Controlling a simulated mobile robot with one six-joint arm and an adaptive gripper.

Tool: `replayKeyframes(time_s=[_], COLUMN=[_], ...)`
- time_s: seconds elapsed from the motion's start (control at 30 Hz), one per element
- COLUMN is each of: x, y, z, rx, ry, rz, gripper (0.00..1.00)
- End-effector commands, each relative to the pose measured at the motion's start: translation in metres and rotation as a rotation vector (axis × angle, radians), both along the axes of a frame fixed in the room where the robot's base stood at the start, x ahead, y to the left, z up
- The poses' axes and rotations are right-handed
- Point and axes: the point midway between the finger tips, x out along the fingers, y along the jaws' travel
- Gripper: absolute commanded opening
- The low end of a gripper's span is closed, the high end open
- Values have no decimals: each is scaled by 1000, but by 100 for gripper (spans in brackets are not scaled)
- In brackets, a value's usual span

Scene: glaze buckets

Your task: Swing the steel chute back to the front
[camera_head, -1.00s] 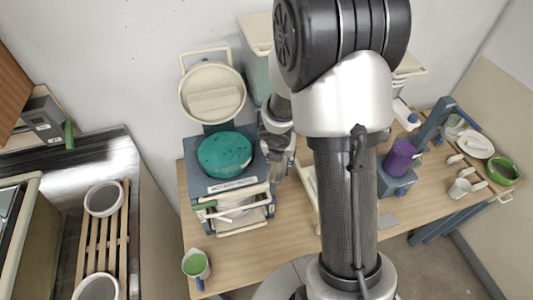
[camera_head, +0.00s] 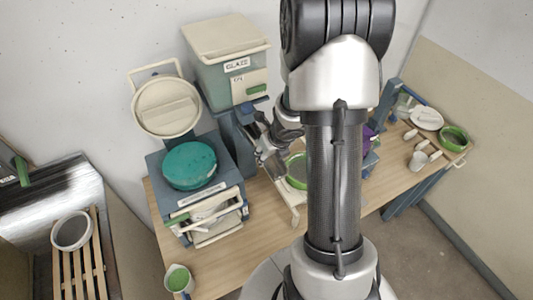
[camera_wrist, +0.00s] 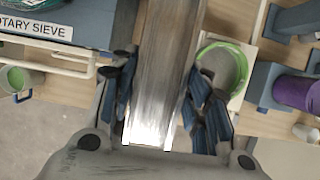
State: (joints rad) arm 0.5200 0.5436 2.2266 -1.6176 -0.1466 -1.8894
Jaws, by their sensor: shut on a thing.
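The steel chute (camera_wrist: 165,60) is a bare metal trough running up the middle of the wrist view. My gripper (camera_wrist: 162,85) has its dark blue fingers on both sides of the chute, shut on its side walls. In the head view my gripper (camera_head: 264,150) is over the table, right of the rotary sieve and in front of the lidded glaze bin (camera_head: 228,60). In the head view the chute is mostly hidden by my gripper and arm.
The rotary sieve (camera_head: 190,166) with a teal top stands close on the left. A green-rimmed bowl (camera_wrist: 222,65) lies right of the chute. A purple container (camera_wrist: 297,93) stands farther right. A cup with green contents (camera_head: 178,279) is at the table's front left corner.

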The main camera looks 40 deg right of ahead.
Motion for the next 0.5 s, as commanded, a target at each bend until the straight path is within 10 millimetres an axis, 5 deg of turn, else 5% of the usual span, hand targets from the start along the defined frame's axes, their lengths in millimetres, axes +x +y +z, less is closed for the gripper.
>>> replayKeyframes(time_s=[0.3,0.33,0.5], x=[3,3,2], y=[-1,-1,-1], z=[2,2,1], rx=[-2,-2,-1], ry=[-6,-6,-4], rz=[1,1,0], gripper=[0,45,56])
